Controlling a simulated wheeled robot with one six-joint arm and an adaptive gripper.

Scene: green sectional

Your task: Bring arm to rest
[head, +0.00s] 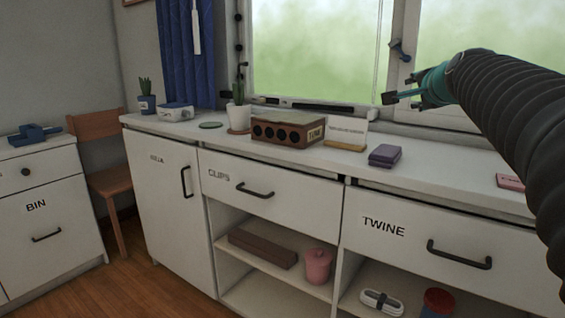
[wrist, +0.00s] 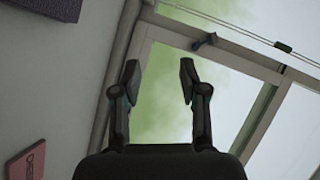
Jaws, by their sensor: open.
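My gripper (head: 402,100) is at the upper right in the head view, raised above the counter (head: 215,137) in front of the window. My dark ribbed arm reaches in from the right edge. In the wrist view my gripper (wrist: 159,85) has its two fingers apart with nothing between them. The window (wrist: 170,80) shows behind the fingers there.
A wooden box with round holes (head: 287,128), a purple block (head: 385,155) and a pink item (head: 510,182) are on the counter. A potted cactus (head: 239,112) stands by the window. Below are drawers and open shelves. A wooden chair (head: 108,180) is at left.

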